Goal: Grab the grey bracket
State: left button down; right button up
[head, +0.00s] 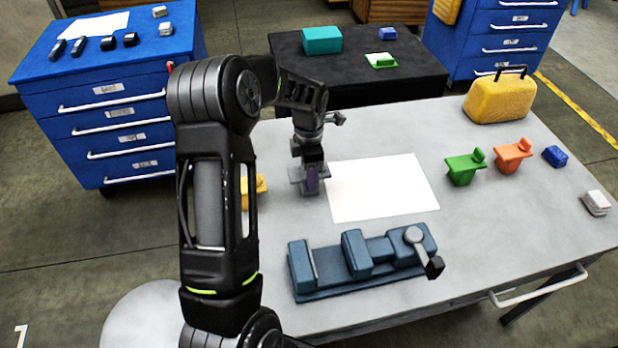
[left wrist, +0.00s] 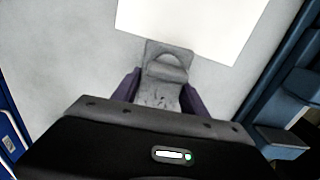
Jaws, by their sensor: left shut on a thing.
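The grey bracket (head: 296,174) is at the left edge of the white sheet on the grey table in the head view. My left gripper (head: 312,178) points down over it, with its fingers on either side of it. In the left wrist view the bracket (left wrist: 168,70) sits between the two purple-tinted fingers of my left gripper (left wrist: 164,92), which is shut on it. Part of the bracket is hidden by the fingers. I cannot tell whether it touches the table. My right gripper is not in view.
A white sheet (head: 382,188) lies right of the bracket. A blue vise (head: 355,262) stands in front. A yellow bracket (head: 260,186) is partly behind my left arm. Green (head: 462,168) and orange (head: 513,154) brackets and a yellow case (head: 499,101) are on the right.

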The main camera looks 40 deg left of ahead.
pick_arm(q)
notch_tip(320, 180, up, 10)
jog(key=shift+r+b, duration=0.1)
jog(key=shift+b, duration=0.75)
dwell(0.4)
